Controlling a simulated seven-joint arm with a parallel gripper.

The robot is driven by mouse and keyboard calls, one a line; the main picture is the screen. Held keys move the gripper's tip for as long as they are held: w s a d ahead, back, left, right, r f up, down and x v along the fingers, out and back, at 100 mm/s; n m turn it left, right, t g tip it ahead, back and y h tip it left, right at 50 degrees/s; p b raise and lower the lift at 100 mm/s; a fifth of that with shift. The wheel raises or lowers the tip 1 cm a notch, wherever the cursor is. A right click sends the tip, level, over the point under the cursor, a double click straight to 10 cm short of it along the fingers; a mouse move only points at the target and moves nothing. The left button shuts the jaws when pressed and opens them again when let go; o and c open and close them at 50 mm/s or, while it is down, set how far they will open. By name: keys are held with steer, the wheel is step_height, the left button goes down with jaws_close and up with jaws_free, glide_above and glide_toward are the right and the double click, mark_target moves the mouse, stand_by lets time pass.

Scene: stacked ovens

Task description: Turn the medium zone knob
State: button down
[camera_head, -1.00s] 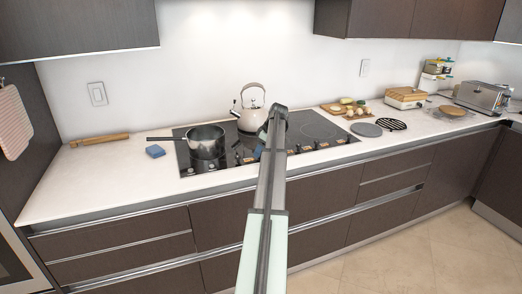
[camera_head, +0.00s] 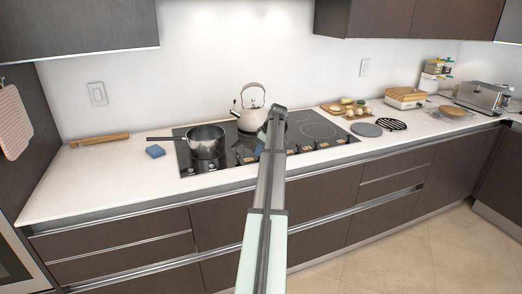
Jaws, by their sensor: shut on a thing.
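The black cooktop (camera_head: 318,131) is set in the white counter, with a row of small knobs (camera_head: 317,146) along its front edge. My arm reaches over the cooktop's front middle and hides part of the row. My gripper (camera_head: 260,150) is low at the front edge, just left of my forearm, and mostly hidden by it. It is shut on a knob there. The fingertips and the held knob are too small and covered to make out, and I cannot tell which zone the knob belongs to.
A steel pot (camera_head: 206,142) stands on the left burner, its handle pointing left. A cream kettle (camera_head: 251,117) stands behind my gripper. A blue sponge (camera_head: 155,151) and a rolling pin (camera_head: 99,140) lie left. A food board (camera_head: 346,108) and round trivets (camera_head: 366,129) are right.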

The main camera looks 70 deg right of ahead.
steer(key=m, duration=0.1)
steer(key=m+h, duration=0.1)
steer(key=m, duration=0.1)
steer(key=m+h, duration=0.1)
steer(key=m, duration=0.1)
steer(key=shift+a+g, duration=0.25)
steer(key=shift+g, duration=0.15)
steer(key=m, duration=0.2)
steer(key=m+g+h, duration=0.1)
steer(key=m, duration=0.3)
steer(key=shift+w+a+m+g+h, duration=0.1)
steer(key=shift+w+m+g+h, duration=0.2)
steer(key=shift+g+h, duration=0.1)
steer(key=m+g, duration=0.1)
steer(key=m, duration=0.1)
steer(key=m+g, duration=0.1)
steer(key=m, duration=0.2)
steer(key=shift+w, duration=0.15)
steer(key=m+g, duration=0.1)
steer(key=m, duration=0.2)
steer(key=m+g, duration=0.1)
steer(key=m, duration=0.1)
steer(key=shift+w+m, duration=0.15)
steer(key=shift+m, duration=0.25)
steer(key=c, duration=0.8)
jaws_free()
steer(key=shift+c, duration=0.2)
